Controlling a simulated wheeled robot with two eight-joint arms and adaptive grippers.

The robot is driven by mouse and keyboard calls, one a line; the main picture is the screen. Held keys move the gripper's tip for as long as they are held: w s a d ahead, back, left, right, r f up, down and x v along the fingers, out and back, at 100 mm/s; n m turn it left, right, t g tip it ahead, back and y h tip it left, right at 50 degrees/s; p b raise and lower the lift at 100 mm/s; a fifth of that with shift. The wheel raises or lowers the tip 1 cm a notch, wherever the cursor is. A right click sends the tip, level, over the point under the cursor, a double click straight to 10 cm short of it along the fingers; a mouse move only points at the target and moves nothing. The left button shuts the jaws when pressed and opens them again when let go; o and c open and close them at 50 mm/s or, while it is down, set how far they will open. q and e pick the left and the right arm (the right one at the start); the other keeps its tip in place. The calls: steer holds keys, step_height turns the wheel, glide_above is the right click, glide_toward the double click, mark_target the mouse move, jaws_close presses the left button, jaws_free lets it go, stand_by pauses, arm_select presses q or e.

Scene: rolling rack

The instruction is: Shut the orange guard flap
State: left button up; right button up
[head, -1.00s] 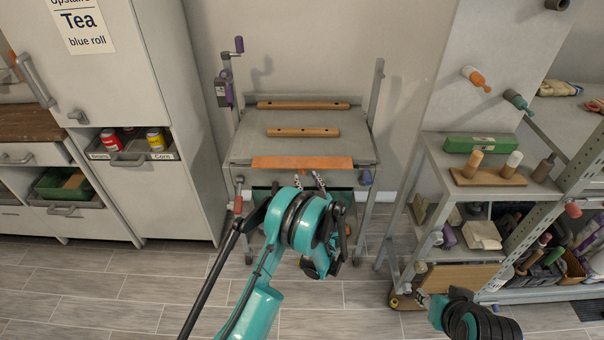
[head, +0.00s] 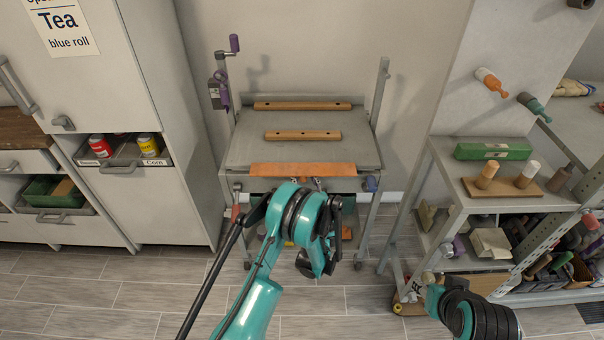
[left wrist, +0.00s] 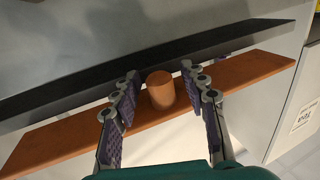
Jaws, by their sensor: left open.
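The orange guard flap (head: 302,169) is a long strip along the front edge of the grey rolling rack's top. In the left wrist view the flap (left wrist: 60,143) runs slantwise beneath a dark bar. A round orange knob (left wrist: 160,92) stands out from it. My left gripper (head: 302,184) is at the flap's front, mostly hidden behind my own arm in the head view. In the left wrist view its open fingers (left wrist: 160,74) stand on either side of the knob, with gaps visible. My right gripper (head: 414,290) shows only in part at the lower right.
The rack's top (head: 300,152) carries two wooden bars with holes. A purple crank (head: 218,92) is on its left post. A grey cabinet (head: 165,205) stands at left. A shelf cart (head: 450,190) with a green box (head: 493,151) stands at right. Floor between is clear.

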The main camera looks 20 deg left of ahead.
arm_select(q)
steer(key=shift+s+r, duration=0.1)
steer(key=shift+d, duration=0.1)
steer(key=shift+c, duration=1.3)
jaws_close()
